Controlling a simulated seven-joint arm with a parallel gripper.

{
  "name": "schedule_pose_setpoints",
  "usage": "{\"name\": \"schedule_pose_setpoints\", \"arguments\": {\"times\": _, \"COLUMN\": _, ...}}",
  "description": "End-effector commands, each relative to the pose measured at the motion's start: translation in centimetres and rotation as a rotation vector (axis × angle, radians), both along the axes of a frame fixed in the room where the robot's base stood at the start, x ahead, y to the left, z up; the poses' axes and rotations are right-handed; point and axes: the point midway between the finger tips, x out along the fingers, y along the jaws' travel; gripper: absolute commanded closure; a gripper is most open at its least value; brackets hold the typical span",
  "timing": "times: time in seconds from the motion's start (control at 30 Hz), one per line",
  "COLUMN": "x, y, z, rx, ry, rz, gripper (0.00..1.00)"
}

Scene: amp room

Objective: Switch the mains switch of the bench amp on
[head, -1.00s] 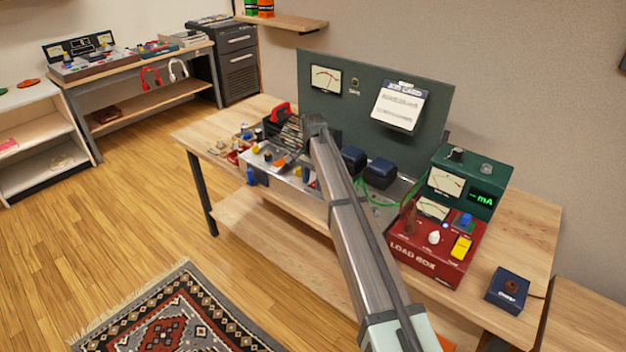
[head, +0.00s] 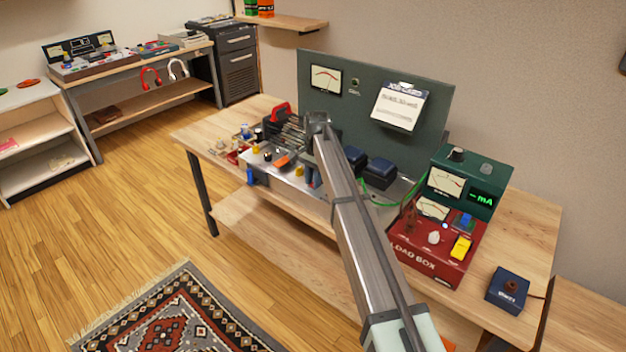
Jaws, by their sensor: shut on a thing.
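The bench amp (head: 290,176) is the silvery chassis on the wooden bench, with knobs, an orange part (head: 282,161) and dark blue blocks (head: 379,172) on top. My arm reaches over it from the lower right. Its wrist end stands above the chassis, in front of the green panel. My gripper (head: 313,178) points down at the amp; only a small part shows beside my forearm. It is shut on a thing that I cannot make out. I cannot tell which part is the mains switch, or its position.
A red load box (head: 425,262), a green meter box (head: 470,212) reading "mA" and a small blue box (head: 508,290) stand to the right. A tall green panel (head: 345,110) with a clipped card (head: 400,106) stands behind. A green lead runs between the amp and these boxes.

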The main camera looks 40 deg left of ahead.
Motion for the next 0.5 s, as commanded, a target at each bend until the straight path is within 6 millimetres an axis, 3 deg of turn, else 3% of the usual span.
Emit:
{"name": "schedule_pose_setpoints", "arguments": {"times": 0.23, "x": 0.75, "y": 0.1, "z": 0.15, "rx": -0.002, "ry": 0.162, "rz": -0.002, "gripper": 1.0}}
{"name": "schedule_pose_setpoints", "arguments": {"times": 0.5, "x": 0.64, "y": -0.03, "z": 0.2, "rx": -0.002, "ry": 0.188, "rz": 0.0, "gripper": 1.0}}
